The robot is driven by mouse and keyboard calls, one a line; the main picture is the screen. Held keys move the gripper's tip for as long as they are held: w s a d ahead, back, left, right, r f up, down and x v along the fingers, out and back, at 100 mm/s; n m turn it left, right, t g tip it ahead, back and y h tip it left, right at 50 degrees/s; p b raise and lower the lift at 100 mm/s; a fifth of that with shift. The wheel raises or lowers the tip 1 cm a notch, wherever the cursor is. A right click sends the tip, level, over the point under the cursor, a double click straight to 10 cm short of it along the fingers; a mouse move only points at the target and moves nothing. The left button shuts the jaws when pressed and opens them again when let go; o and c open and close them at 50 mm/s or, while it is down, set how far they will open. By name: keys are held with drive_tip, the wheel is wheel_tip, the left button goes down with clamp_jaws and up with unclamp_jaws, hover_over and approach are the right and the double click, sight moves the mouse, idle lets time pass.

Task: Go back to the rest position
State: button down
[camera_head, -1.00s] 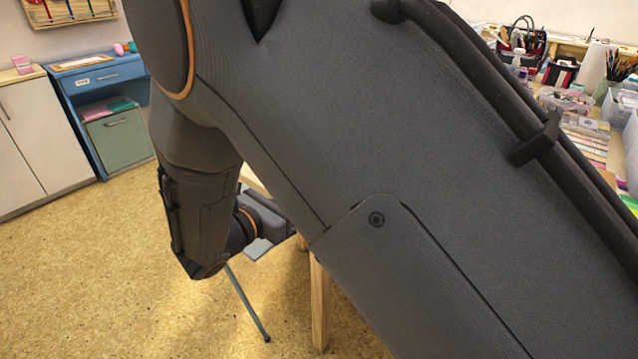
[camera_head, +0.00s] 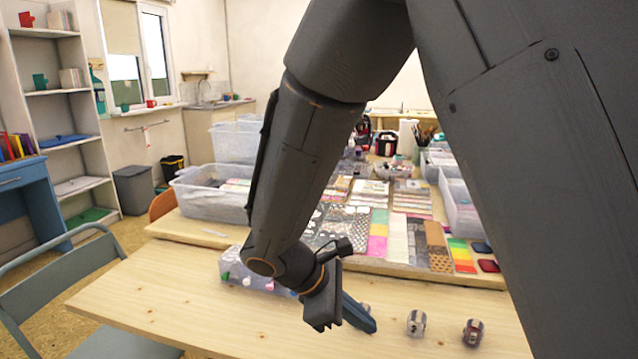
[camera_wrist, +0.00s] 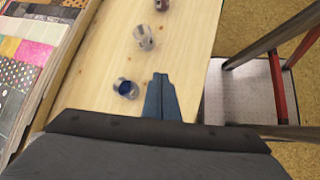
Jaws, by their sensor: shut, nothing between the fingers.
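My gripper (camera_head: 362,318) hangs over the front part of the light wooden table (camera_head: 180,300), its blue-grey fingers together and empty. In the wrist view the fingers (camera_wrist: 160,92) are also closed, near the table's edge. Small clear stamp-like items stand on the wood: one with a blue part (camera_wrist: 126,88) lies beside the fingers, a clear one (camera_head: 416,322) stands to the right of the gripper, and a dark red one (camera_head: 473,332) stands farther right. My arm hides part of the table. Whether my fingers touch the table cannot be told.
A clear box (camera_head: 245,278) lies behind my wrist. A grey chair (camera_head: 62,285) stands at left, and a chair seat (camera_wrist: 238,92) shows beside the table.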

drive_tip(key=s+d+r+m+g+y+p, duration=0.1)
drive_tip(key=s+d+r+m+y+p, duration=0.4)
drive_tip(key=s+d+m, duration=0.6)
drive_tip(key=shift+r+m+g+y, duration=0.3)
drive_tip(key=shift+r+m+y, duration=0.85)
drive_tip(key=shift+m, duration=1.55)
drive_tip(key=shift+f+y, duration=0.25)
